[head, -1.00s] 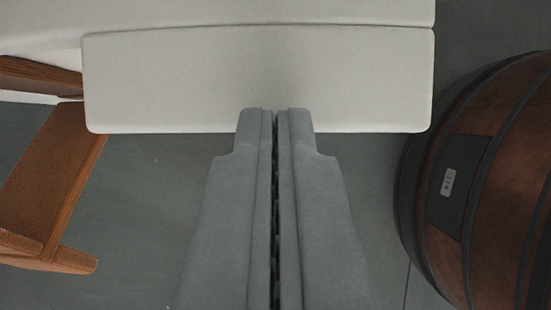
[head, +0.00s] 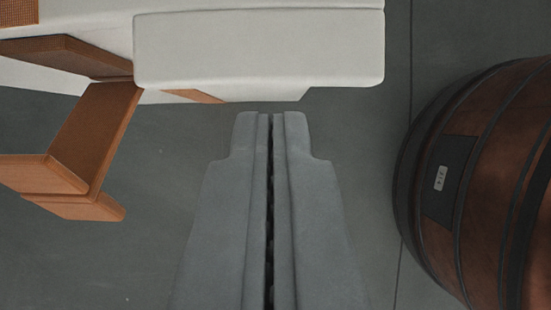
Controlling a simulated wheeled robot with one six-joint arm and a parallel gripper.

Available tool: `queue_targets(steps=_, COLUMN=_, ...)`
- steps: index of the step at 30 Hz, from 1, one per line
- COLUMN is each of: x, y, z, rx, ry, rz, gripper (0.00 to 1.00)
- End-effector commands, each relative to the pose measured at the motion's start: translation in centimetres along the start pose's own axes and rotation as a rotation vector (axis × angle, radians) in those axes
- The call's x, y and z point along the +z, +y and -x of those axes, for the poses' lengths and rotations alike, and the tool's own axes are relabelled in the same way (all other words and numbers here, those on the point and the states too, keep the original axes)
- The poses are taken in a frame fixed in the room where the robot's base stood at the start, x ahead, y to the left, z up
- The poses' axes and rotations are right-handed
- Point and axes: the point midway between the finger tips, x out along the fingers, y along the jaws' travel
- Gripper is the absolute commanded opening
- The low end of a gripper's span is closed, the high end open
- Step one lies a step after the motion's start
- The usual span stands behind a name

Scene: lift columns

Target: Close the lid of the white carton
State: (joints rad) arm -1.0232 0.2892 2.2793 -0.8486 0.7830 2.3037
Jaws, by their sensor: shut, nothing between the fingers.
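A white, smooth slab (head: 260,48) with rounded edges lies at the top of the view; it looks like the lid or a flap of the white carton, but I cannot tell how far open it is. A larger white body (head: 85,25) shows behind it to the left, mostly cut off by the picture edge. My gripper (head: 271,115) is shut and empty. Its fingertips are just below the slab's near edge in the picture, with a visible gap. The carton's opening and inside are not visible.
Brown wooden-looking pieces (head: 92,135) stick out at the left, beside the white body. A large brown barrel-like object (head: 490,190) with dark bands and a small label stands at the right. Grey floor (head: 365,150) lies clear between them.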

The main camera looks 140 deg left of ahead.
Motion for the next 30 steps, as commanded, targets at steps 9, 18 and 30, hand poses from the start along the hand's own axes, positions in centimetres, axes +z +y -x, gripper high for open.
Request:
queue_targets(steps=9, x=3.4, y=-0.1, z=3.5, rx=-0.003, ry=0.001, rz=0.001, gripper=0.0)
queue_targets(steps=18, x=5.0, y=-0.1, z=5.3, rx=-0.001, ry=0.001, rz=-0.001, gripper=0.0)
queue_targets(steps=30, x=-0.1, y=0.2, z=6.7, rx=-0.042, ry=-0.071, rz=0.011, gripper=0.0)
